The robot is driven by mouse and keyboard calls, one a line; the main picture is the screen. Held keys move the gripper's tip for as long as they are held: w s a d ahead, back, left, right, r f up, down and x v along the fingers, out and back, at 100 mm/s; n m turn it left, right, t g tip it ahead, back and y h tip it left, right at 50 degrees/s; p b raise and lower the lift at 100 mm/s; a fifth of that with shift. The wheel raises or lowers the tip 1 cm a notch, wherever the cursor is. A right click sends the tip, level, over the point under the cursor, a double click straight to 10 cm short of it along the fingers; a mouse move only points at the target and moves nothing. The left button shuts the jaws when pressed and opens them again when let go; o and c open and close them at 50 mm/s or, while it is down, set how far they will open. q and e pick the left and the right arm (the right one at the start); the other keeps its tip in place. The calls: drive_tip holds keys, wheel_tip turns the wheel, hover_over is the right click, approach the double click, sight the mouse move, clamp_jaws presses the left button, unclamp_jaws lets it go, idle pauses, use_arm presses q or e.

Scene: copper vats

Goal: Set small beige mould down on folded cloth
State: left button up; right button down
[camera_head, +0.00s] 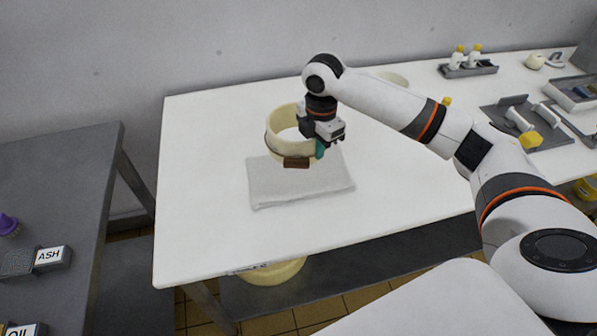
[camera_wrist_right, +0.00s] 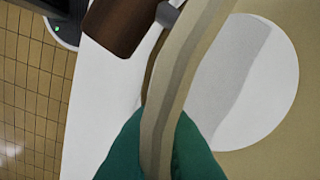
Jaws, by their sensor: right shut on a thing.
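The small beige mould (camera_head: 279,138) is a ring-shaped band with a brown block on its near side. My right gripper (camera_head: 320,150) is shut on the right part of its wall. In the right wrist view the green fingertips (camera_wrist_right: 160,150) sit on both sides of the beige wall (camera_wrist_right: 185,75), and the brown block (camera_wrist_right: 120,22) shows at the top. The folded cloth (camera_head: 300,188) lies flat and white on the table. In the head view the mould overlaps the cloth's back edge; whether it touches the cloth I cannot tell. My left gripper is not in view.
The white table (camera_head: 215,245) is clear left and in front of the cloth. Another beige ring (camera_head: 393,79) lies behind my right arm. A tray with bottles (camera_head: 467,68) and grey trays (camera_head: 525,125) stand at right. A dark side table (camera_head: 60,170) stands at left.

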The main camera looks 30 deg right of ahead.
drive_tip(key=d+n, duration=0.1)
drive_tip(key=w+d+n, duration=0.1)
drive_tip(key=shift+w+n, duration=0.1)
drive_tip(key=shift+n, duration=0.3)
wheel_tip(320, 180, down, 10)
drive_tip(key=shift+d+p, duration=0.15)
drive_tip(key=shift+p, duration=0.45)
drive_tip(key=shift+f, duration=0.15)
drive_tip(key=shift+f, duration=0.45)
drive_tip(key=c, duration=1.6)
unclamp_jaws()
drive_tip(key=shift+o, duration=0.2)
drive_tip(key=shift+r, duration=0.1)
wheel_tip(320, 180, up, 13)
drive_tip(key=shift+r+b, duration=0.1)
drive_tip(key=shift+b, duration=0.25)
